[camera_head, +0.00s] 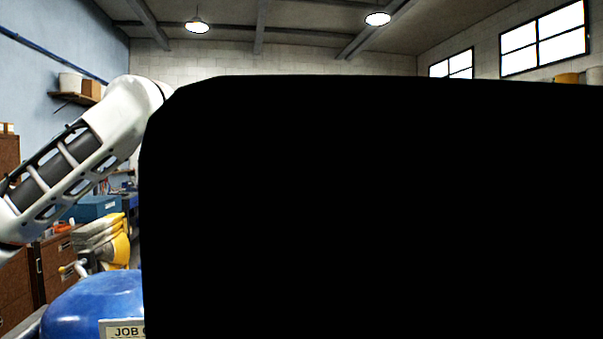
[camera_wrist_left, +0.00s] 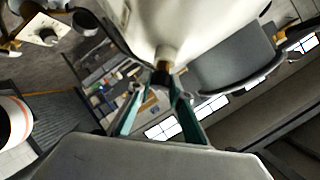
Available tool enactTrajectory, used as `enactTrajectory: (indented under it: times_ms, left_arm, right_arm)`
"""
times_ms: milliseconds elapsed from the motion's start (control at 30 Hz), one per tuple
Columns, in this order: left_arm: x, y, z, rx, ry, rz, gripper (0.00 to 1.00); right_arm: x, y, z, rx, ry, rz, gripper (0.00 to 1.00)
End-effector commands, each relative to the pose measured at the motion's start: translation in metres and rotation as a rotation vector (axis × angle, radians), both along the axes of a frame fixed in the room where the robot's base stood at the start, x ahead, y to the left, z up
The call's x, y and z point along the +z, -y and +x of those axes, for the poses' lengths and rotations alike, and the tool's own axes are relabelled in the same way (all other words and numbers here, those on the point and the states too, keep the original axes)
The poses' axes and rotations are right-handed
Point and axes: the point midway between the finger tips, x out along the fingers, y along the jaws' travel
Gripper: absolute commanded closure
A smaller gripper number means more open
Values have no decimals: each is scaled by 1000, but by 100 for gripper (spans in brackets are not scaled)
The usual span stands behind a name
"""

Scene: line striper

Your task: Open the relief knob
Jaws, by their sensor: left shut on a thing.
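In the left wrist view, the fingers of my left gripper (camera_wrist_left: 160,94) come up from below and close around a small dark knob (camera_wrist_left: 160,78). The knob sits below a short brass-coloured fitting on the underside of a cream-coloured body (camera_wrist_left: 170,25). I take this to be the relief knob; its turn position cannot be told. In the head view my left arm comes in from the left, and its gripper and the knob are hidden behind a large black shape. My right gripper is in neither view.
The black shape (camera_head: 370,210) blocks most of the head view. A blue rounded body (camera_head: 95,303) with a partly hidden label stands at the lower left. In the wrist view, a dark grey cylinder (camera_wrist_left: 235,68) is beside the cream body, and a white plate with a dial (camera_wrist_left: 43,32) is at upper left.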

Motion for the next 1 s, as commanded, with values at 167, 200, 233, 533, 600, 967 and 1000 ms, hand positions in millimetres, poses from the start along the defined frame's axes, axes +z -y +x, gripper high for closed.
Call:
enactTrajectory:
  times_ms: [167,200,233,533,600,967,1000]
  left_arm:
    - [1,1,0,-105,49,108,100]
    - [1,2,0,-127,58,129,100]
    - [1,1,0,-140,65,145,100]
    - [0,1,0,-255,119,266,100]
    - [0,1,0,-272,126,284,100]
    - [-1,0,0,-305,142,321,100]
    - [-2,0,0,-305,142,321,100]
  right_arm:
    - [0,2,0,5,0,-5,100]
    - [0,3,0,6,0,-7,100]
    - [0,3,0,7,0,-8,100]
    - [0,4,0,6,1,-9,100]
    - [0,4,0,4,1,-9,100]
    - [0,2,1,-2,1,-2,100]
    - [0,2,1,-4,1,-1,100]
